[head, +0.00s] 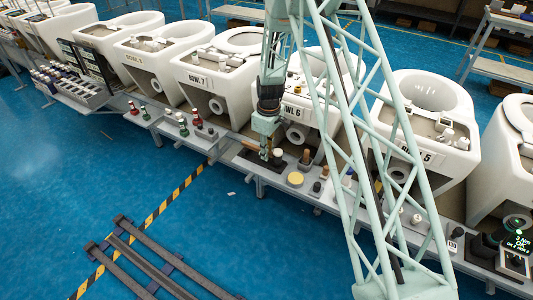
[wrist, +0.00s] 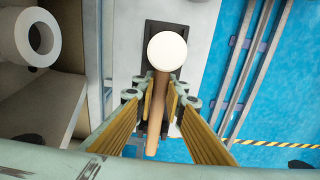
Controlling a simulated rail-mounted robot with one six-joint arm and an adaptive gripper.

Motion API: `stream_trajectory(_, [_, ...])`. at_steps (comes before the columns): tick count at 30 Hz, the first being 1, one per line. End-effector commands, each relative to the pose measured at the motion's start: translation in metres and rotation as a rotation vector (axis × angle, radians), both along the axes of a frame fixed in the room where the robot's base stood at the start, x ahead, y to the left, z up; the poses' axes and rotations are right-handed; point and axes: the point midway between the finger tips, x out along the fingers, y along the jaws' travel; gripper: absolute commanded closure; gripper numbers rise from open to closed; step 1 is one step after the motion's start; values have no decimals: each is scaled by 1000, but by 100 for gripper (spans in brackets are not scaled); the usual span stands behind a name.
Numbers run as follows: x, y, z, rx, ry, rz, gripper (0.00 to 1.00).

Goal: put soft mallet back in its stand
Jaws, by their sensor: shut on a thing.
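My gripper (wrist: 158,92) is shut on the wooden handle of the soft mallet. The mallet's round white head (wrist: 167,51) shows beyond the fingertips in the wrist view, and its tan handle (wrist: 153,130) runs back between the yellow finger pads. A dark rectangular plate (wrist: 150,40) lies on the bench under the head; I cannot tell whether it is the stand or whether the mallet touches it. In the head view my gripper (head: 265,145) is low over the bench in front of bowl 6, with the dark plate (head: 245,163) beneath it.
A wooden-handled tool (head: 305,157) and a yellow disc (head: 295,179) sit to the right on the bench. Red and green bottles (head: 196,118) are left.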

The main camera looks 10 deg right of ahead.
Motion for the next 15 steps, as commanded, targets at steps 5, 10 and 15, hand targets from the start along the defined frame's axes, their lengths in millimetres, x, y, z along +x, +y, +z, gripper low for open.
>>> stream_trajectory(5, [0, 0, -4, 0, -1, 0, 100])
stream_trajectory(10, [0, 0, -8, 0, -1, 0, 100])
stream_trajectory(15, [1, 0, -11, 0, -1, 0, 100])
